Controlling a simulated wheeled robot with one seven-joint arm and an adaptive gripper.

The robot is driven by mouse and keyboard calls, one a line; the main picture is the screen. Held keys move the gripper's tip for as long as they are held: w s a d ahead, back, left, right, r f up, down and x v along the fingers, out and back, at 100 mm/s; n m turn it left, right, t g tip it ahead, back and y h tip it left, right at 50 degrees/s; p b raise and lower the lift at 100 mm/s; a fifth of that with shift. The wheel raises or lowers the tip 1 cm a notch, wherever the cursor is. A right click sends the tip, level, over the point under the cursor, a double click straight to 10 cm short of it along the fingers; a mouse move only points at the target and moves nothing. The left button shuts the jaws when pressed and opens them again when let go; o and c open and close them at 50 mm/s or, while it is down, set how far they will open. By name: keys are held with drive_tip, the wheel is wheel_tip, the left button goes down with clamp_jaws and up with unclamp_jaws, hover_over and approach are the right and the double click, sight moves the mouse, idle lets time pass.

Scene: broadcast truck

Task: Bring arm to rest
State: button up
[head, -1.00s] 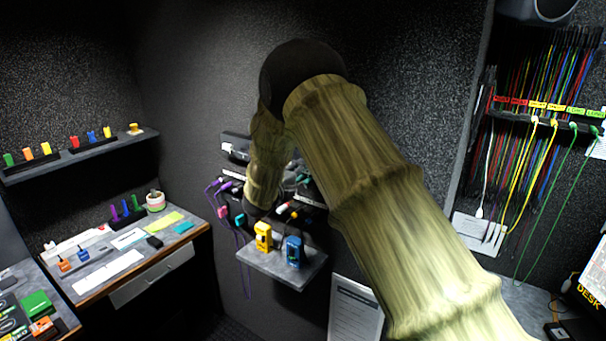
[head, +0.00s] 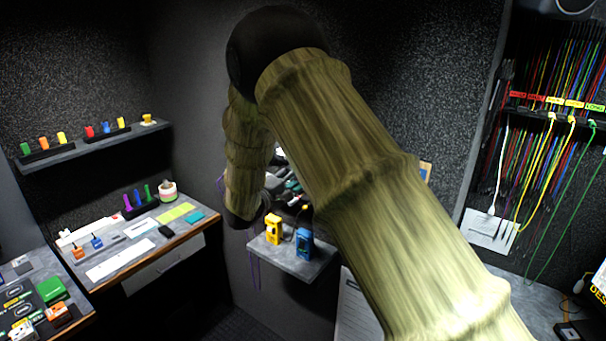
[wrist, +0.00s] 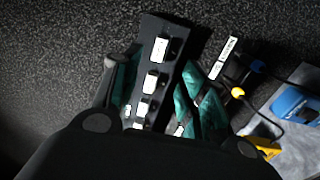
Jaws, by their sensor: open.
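My arm crosses the middle of the head view, bent at a dark elbow, with its forearm hanging down in front of the wall. My gripper (wrist: 155,80) is open in the wrist view, with teal-padded fingers on either side of a black panel with white labels (wrist: 153,82). I see nothing held between the fingers. I cannot tell whether they touch the panel. In the head view the arm hides most of the gripper.
A small grey shelf (head: 283,262) holds a yellow device (head: 273,229) and a blue device (head: 304,243) just below the forearm. A desk (head: 140,262) with small items and a wall shelf (head: 95,146) stand left. Hanging patch cables (head: 540,160) are at right.

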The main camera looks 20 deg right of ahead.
drive_tip(key=shift+s+a, duration=0.4)
drive_tip(key=shift+a, duration=0.1)
drive_tip(key=s+d+f+y+b, duration=0.2)
drive_tip(key=s+f+y, duration=0.1)
drive_tip(key=f, duration=0.9)
drive_tip(key=s+d+f+y+b, duration=0.15)
drive_tip(key=s+f, duration=0.25)
drive_tip(key=f, duration=0.7)
drive_tip(key=s+f+m+g+y+b, duration=0.1)
drive_tip(key=s+f+y+b, duration=0.1)
drive_tip(key=s+f, duration=0.65)
drive_tip(key=s+f+m+g+y+b, duration=0.1)
drive_tip(key=s+f+y+b, duration=0.15)
drive_tip(key=s+f, duration=0.6)
drive_tip(key=s+f+m+g+y+b, duration=0.1)
drive_tip(key=s+f+m+g, duration=0.1)
drive_tip(key=s+f, duration=0.4)
drive_tip(key=s+a+f+m+g+y+b, duration=0.1)
drive_tip(key=s+f+g, duration=0.3)
drive_tip(key=s, duration=1.3)
drive_tip(key=s+f+m+g+y+b, duration=0.3)
drive_tip(key=s+f, duration=0.5)
drive_tip(key=s, duration=0.3)
drive_tip(key=shift+s+a+f, duration=0.2)
drive_tip(key=shift+s+a, duration=0.05)
drive_tip(key=shift+a, duration=0.1)
